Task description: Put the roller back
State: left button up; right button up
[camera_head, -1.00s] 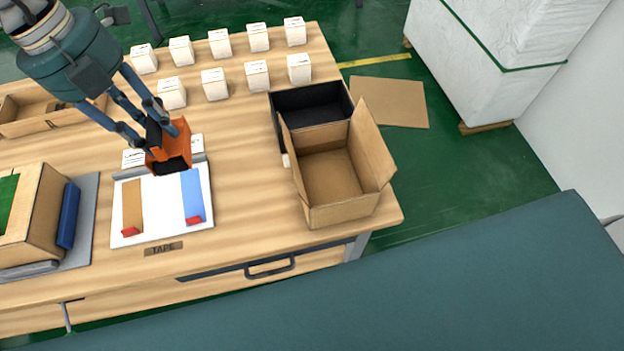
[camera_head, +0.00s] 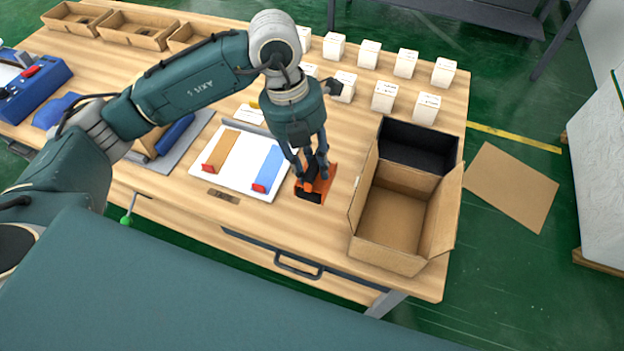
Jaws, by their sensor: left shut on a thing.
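My left gripper (camera_head: 311,178) is shut on an orange and black piece, which I take to be the roller (camera_head: 312,193). The fingers point down and hide part of it. It is at or just above the wooden table, right of the white board (camera_head: 223,182) and left of the open carton; I cannot tell whether it touches the table. The white board bears a brown strip (camera_head: 224,148) and a blue strip (camera_head: 270,166), each with a red end. A small brown label (camera_head: 223,196) lies in front of the board. My right gripper is not in view.
An open cardboard carton (camera_head: 394,212) stands at the table's right end, with a black box (camera_head: 420,143) behind it. Several white boxes (camera_head: 384,96) stand along the back. Brown trays (camera_head: 137,26) are at the far left. Bare tabletop lies around the roller.

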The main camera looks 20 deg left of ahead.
pick_arm(q)
notch_tip(320, 180, down, 2)
jog(key=shift+f, duration=0.25)
notch_tip(320, 180, down, 4)
jog(key=shift+p, duration=0.45)
jog(key=shift+f+b, duration=0.35)
jog(key=shift+b, duration=0.05)
jog(key=shift+s+f, duration=0.15)
jog(key=shift+f, duration=0.1)
jog(key=shift+s+f+b, duration=0.1)
jog(key=shift+s+b, duration=0.05)
jog(key=shift+b, duration=0.15)
grip_shut()
jog(key=o, duration=1)
grip_release()
jog(key=shift+f, duration=0.1)
jog(key=shift+o, duration=0.4)
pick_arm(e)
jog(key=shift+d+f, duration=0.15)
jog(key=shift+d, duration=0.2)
